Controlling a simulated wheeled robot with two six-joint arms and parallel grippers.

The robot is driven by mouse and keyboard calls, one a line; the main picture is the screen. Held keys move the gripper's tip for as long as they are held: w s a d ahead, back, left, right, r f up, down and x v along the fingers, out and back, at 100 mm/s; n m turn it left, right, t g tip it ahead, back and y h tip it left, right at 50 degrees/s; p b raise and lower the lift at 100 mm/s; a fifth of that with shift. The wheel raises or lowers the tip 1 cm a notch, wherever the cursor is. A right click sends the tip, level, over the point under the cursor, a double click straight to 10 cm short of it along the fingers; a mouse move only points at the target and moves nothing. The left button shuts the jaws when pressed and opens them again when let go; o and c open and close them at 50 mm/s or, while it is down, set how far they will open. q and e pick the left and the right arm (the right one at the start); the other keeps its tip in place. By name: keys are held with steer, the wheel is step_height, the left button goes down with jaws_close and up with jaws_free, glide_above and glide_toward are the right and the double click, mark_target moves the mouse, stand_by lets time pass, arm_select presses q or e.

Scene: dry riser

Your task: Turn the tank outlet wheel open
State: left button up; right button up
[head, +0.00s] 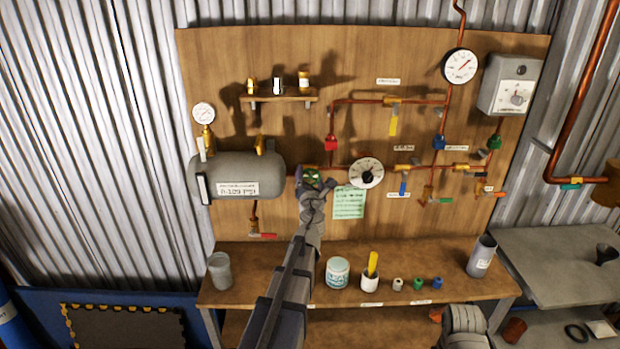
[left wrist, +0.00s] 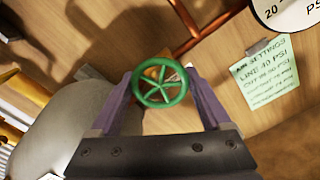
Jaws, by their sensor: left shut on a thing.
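The tank outlet wheel, a green spoked handwheel (left wrist: 160,82), sits between my left gripper's two purple fingers in the left wrist view.
A white dial gauge (head: 366,172) is just right of the wheel, with a green note (head: 349,202) below it. Copper pipes and coloured valves spread over the wooden board. A bench (head: 440,291) below holds a tub (head: 337,272), a cup and small fittings.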

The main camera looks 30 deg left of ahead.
arm_select(q)
steer(key=o, duration=1.2)
steer(key=shift+v, duration=3.95)
